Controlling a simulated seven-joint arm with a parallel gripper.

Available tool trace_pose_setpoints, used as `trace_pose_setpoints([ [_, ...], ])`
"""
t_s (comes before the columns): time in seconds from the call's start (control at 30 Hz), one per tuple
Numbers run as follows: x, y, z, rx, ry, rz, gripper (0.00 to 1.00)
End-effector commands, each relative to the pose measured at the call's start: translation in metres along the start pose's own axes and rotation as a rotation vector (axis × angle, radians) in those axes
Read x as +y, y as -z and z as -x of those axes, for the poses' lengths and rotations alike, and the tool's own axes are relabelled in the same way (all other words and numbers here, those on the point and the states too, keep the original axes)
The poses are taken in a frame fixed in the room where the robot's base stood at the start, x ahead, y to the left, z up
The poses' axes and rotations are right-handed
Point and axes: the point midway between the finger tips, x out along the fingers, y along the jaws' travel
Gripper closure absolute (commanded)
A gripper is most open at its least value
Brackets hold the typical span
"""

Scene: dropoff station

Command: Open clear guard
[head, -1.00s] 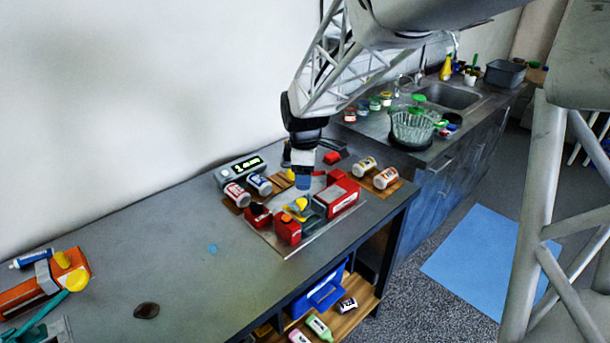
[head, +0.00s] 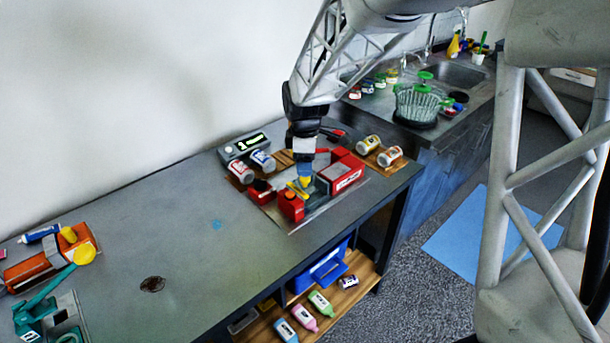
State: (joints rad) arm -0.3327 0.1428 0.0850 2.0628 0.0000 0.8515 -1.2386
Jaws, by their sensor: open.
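A red fixture stands on a pale plate (head: 307,222) near the right end of the grey workbench. It has a red block (head: 291,206) at the front left, a long red box (head: 344,172) at the right and a yellow part (head: 299,190) between them. I cannot make out a clear guard separately; it may be see-through or hidden behind my gripper. My gripper (head: 305,178) points down over the middle of the fixture, its blue-tinted tips close to the yellow part. It is open; I cannot tell whether it touches anything.
Two white jars (head: 252,166) and a display unit (head: 244,147) stand left of the fixture. More jars (head: 379,151) stand at its right. An orange device (head: 48,259) sits at the bench's left end. A sink (head: 452,76) lies beyond.

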Motion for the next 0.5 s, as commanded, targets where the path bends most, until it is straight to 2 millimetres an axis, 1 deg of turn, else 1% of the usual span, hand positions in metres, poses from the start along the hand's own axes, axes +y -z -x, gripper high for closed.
trace_pose_setpoints([
  [0.03,0.000,0.000,-0.007,-0.001,0.001,0.000,0.43],
  [0.1,0.000,0.000,-0.016,-0.001,0.002,0.000,0.43],
  [0.3,0.000,0.000,-0.037,0.000,0.001,0.000,0.43],
  [0.5,0.000,0.000,-0.047,0.000,0.000,0.000,0.43],
])
